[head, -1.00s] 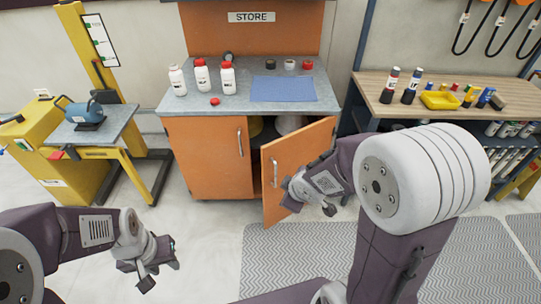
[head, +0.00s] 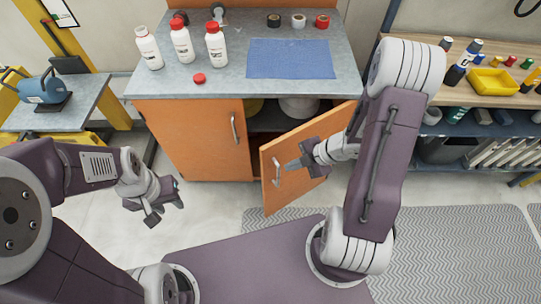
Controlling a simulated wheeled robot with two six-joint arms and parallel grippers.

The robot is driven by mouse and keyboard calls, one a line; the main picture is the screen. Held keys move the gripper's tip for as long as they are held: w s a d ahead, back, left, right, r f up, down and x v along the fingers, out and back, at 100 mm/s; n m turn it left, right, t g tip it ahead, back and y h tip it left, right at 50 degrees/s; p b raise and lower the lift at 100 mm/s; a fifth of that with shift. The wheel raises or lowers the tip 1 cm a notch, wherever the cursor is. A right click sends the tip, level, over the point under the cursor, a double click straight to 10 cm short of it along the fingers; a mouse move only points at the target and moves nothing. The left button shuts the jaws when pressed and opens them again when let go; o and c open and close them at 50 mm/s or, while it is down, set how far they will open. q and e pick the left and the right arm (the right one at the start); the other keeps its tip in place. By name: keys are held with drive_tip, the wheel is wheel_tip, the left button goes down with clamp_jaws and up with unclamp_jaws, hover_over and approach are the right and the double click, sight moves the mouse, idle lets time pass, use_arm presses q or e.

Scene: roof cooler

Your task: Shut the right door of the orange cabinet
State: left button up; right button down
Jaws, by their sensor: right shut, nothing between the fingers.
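The orange cabinet stands ahead under a grey worktop. Its left door (head: 192,140) is shut. Its right door (head: 290,185) stands open, swung out toward me and hinged on the right. The door's bar handle (head: 276,172) is on its outer face near the free edge. My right gripper (head: 296,164) is in front of the door's outer face, close to the handle; I cannot tell whether it touches the door. It is shut and empty. My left gripper (head: 168,208) is at the lower left, over the floor and away from the cabinet; its fingers look apart.
The worktop (head: 215,85) holds white bottles (head: 215,45), a red cap, tape rolls and a blue mat (head: 291,58). Containers (head: 299,106) sit inside the cabinet. A yellow stand with a grey top is at left, a workbench (head: 450,90) at right. A ridged mat (head: 450,240) covers the floor.

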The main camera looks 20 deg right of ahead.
drive_tip(key=shift+w+r+b+x, duration=0.15)
drive_tip(key=shift+w+b+x, duration=0.35)
drive_tip(key=shift+x, duration=1.35)
drive_tip(key=shift+w+r+b+x, duration=0.25)
drive_tip(key=shift+b+x, duration=0.45)
drive_tip(key=shift+x, duration=1.2)
drive_tip(key=shift+w+r+b+x, duration=0.1)
drive_tip(key=shift+w+b+x, duration=0.45)
drive_tip(key=shift+x, duration=1.3)
